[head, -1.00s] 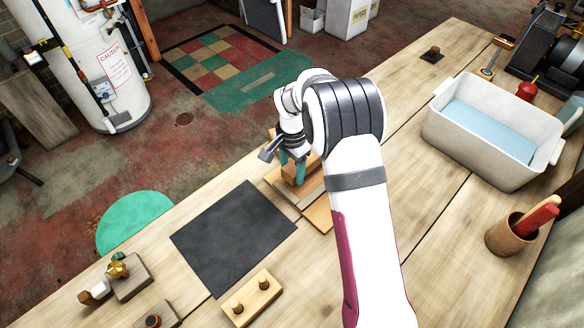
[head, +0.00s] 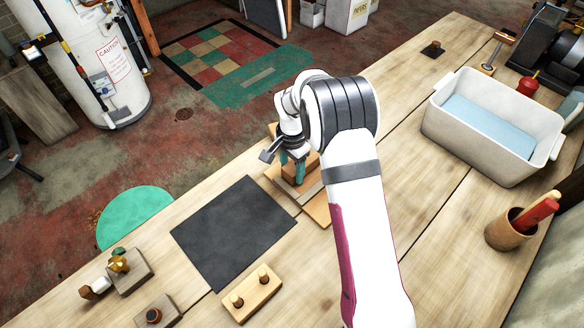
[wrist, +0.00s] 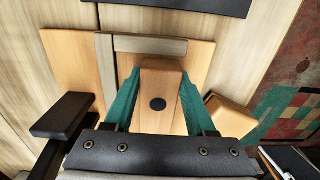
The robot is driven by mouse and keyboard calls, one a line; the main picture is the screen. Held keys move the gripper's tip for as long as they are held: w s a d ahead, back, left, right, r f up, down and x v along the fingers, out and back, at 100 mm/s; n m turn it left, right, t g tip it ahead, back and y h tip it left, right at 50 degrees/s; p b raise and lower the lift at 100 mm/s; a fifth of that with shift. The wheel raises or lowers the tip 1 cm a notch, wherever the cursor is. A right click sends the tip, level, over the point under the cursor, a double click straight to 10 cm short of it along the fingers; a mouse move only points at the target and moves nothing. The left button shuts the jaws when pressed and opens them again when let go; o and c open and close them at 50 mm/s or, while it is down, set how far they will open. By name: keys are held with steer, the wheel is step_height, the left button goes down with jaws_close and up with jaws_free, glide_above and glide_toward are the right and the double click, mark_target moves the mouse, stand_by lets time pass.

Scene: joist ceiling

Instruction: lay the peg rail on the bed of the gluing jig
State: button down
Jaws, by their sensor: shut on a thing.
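My gripper (head: 292,168) has its teal fingers on both sides of a light wooden piece, which I take as the peg rail (wrist: 160,118). The rail has a dark round spot on its face in the wrist view. The gluing jig (head: 318,210) is a wooden board under the gripper. In the wrist view, the jig (wrist: 65,65) carries two paler strips that meet at a corner, close to the rail's far end. I cannot tell whether the rail touches the bed. My arm hides part of the jig in the head view.
A black mat (head: 232,232) lies left of the jig. A wooden block with two pegs (head: 252,294) is in front of it. A white tub (head: 485,150) and a cup with red handles (head: 508,230) stand at right. Small fixtures (head: 128,275) sit front left.

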steer(key=shift+f, duration=0.25)
steer(key=shift+c, duration=0.7)
jaws_free()
step_height(320, 180, up, 16)
steer(key=shift+f, duration=0.15)
